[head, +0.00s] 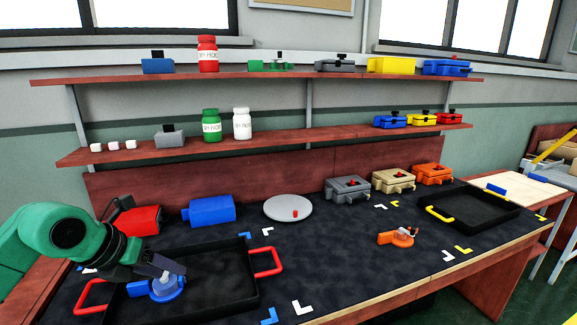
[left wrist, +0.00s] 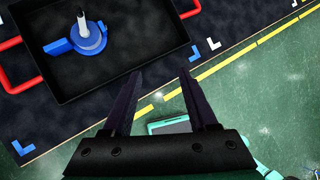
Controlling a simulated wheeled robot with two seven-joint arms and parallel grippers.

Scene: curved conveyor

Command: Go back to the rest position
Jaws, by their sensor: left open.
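My left gripper (head: 172,272) is at the lower left in the head view, above a black tray with red handles (head: 225,285). In the left wrist view its two fingers (left wrist: 161,85) are spread apart with nothing between them. A blue round part with a light upright tip (head: 168,292) sits in the tray, partly overlapped by the gripper in the head view. In the left wrist view this blue part (left wrist: 90,42) stands on the tray floor, apart from the fingers. My right gripper is not in view.
An orange part (head: 397,238) lies on the dark table right of centre. A grey disc (head: 288,208), a blue block (head: 210,211) and several small boxes stand toward the back. Two shelves (head: 250,77) hang behind.

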